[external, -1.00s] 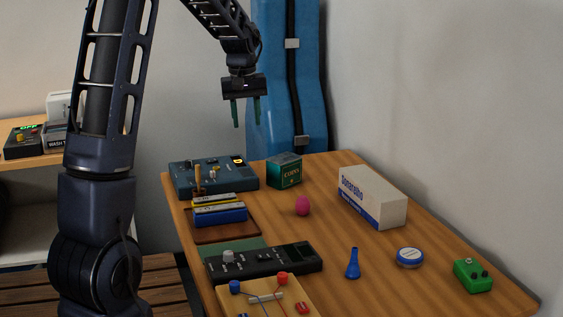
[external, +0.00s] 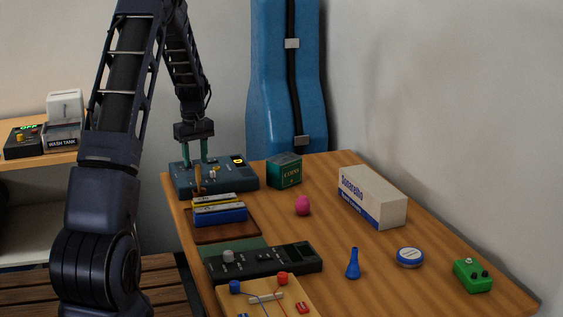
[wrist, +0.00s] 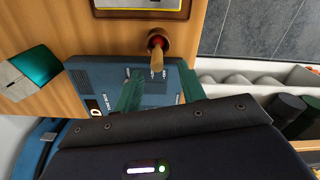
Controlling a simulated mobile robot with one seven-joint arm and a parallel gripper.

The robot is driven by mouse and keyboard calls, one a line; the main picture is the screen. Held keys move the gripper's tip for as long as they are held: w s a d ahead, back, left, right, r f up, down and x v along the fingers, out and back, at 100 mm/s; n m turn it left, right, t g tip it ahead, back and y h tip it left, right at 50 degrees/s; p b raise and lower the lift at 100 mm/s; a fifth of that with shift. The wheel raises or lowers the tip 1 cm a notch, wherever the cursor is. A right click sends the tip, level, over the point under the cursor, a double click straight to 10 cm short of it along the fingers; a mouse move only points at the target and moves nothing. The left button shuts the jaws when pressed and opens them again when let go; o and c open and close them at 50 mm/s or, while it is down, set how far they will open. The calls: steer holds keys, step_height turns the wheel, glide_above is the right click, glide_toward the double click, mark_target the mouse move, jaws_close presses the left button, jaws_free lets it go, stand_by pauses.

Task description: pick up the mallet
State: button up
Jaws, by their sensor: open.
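What looks like the mallet shows in the external view as an upright wooden handle (external: 197,180) between the blue-grey device and the harmonicas. Its lower end is hidden there. In the wrist view the pale handle (wrist: 157,60) rises from a round brown part with red in it. My gripper (external: 199,163) is open and empty, pointing down above the device, close over the handle. In the wrist view its green fingers (wrist: 158,80) stand either side of the handle's line, with the handle just beyond the tips. I see no contact.
The blue-grey device (external: 235,180) lies under and behind the gripper. Harmonicas (external: 220,213) on a brown board lie just in front. A green tin (external: 284,171) and a pink egg (external: 303,206) are to the right. The table's left edge is close.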

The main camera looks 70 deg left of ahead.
mark_target(202, 181)
steer(key=f, duration=0.7)
steer(key=shift+w+d+f, duration=0.1)
steer(key=shift+w+f, duration=0.1)
steer(key=shift+f, duration=0.05)
jaws_close()
